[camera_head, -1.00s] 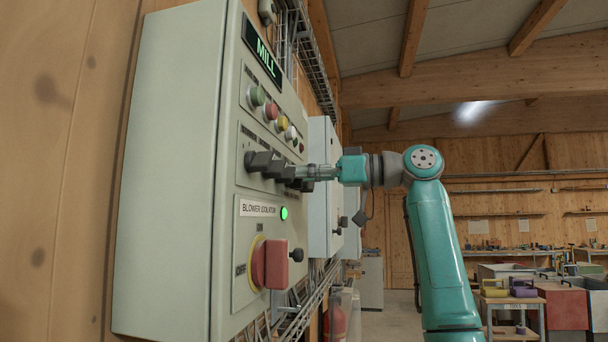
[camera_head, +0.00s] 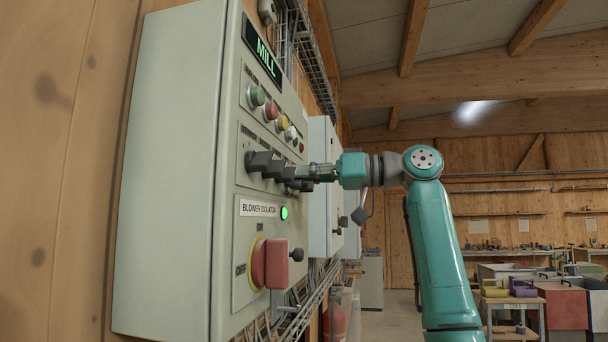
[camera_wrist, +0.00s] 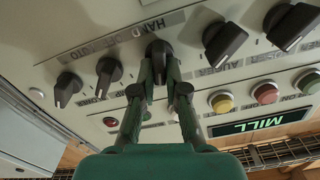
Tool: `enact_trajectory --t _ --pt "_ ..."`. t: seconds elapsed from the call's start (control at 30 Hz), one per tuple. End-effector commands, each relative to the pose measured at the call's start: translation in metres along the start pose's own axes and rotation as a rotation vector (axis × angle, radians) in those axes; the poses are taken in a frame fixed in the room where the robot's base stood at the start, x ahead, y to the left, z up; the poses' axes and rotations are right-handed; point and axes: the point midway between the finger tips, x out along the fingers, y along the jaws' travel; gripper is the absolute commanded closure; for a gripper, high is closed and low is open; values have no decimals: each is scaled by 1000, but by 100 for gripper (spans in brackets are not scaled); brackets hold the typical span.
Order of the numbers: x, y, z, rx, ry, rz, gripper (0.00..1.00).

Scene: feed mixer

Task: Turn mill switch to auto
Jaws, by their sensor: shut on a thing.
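The mill panel is a pale grey-green cabinet (camera_head: 170,150) with a green-lit MILL sign (camera_head: 264,58). A row of black rotary switches crosses its front. In the wrist view my gripper (camera_wrist: 159,74) is shut on one black switch knob (camera_wrist: 158,50), a finger on each side. HAND and AUTO lettering, upside down, runs on the strip (camera_wrist: 125,32) beside this knob. In the head view my gripper (camera_head: 302,172) reaches the switch row from the right; its fingertips and the held knob are partly hidden by nearer knobs (camera_head: 262,161).
Other black knobs flank the held one closely, at left (camera_wrist: 108,72) and right (camera_wrist: 224,42). Coloured push buttons (camera_head: 271,110) sit above the row. A red blower isolator handle (camera_head: 276,264) juts out below. Another grey cabinet (camera_head: 322,190) stands beyond.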

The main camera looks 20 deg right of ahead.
Motion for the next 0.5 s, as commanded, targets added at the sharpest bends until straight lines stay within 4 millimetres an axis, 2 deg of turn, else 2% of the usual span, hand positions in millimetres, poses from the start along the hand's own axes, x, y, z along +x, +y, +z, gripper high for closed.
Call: enact_trajectory --t 0.5 --pt "0 5 1 395 1 1 100"
